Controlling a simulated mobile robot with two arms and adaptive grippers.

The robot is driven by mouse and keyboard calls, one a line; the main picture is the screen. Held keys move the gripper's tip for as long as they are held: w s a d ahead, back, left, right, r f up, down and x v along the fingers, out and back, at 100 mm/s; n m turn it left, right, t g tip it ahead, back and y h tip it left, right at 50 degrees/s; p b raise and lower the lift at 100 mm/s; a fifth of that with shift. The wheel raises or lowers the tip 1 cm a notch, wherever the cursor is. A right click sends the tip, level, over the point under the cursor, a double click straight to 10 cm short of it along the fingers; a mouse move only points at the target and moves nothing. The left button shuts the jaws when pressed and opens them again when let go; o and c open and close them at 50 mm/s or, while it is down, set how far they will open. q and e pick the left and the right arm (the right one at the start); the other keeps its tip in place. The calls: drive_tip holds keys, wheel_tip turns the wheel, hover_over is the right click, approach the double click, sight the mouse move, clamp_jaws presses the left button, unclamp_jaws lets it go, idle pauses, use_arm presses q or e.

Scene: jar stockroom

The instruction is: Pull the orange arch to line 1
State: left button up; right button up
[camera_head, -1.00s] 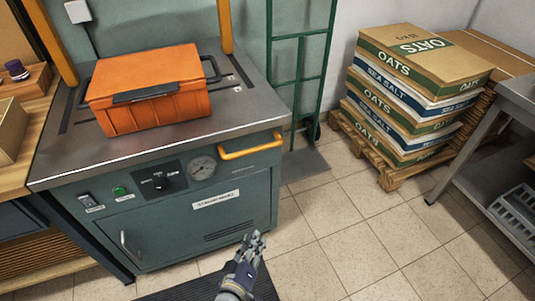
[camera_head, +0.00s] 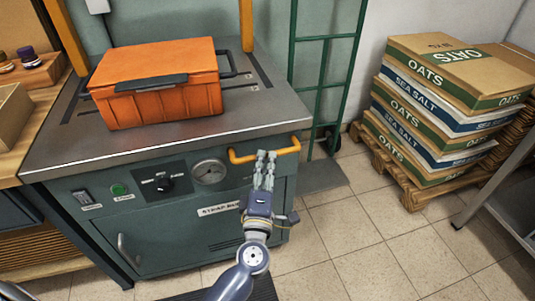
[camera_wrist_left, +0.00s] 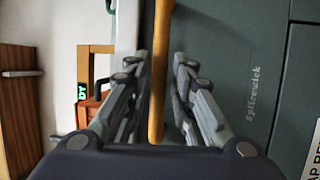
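The orange arch shows in the head view as two upright posts, a left post (camera_head: 63,38) and a right post (camera_head: 246,25), at the back of the machine top; its upper part is out of frame. Dark slots run along the steel top (camera_head: 75,150); small pale marks sit by the right slot, too small to read. An orange-yellow handle bar (camera_head: 240,158) is fixed on the machine's front. My left gripper (camera_head: 265,156) is at this bar, fingers pointing at it. In the left wrist view the bar (camera_wrist_left: 160,75) runs between the open fingers (camera_wrist_left: 160,62), with gaps on both sides. My right gripper is not in view.
An orange crate (camera_head: 160,85) with a dark handle sits on the machine top between the posts. A green hand truck (camera_head: 325,85) stands right of the machine. The tiled floor (camera_head: 365,220) between is clear.

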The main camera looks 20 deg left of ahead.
sight(267, 153)
use_arm(q)
drive_tip(key=shift+x, duration=1.7)
clamp_jaws()
drive_tip(key=shift+s, duration=0.1)
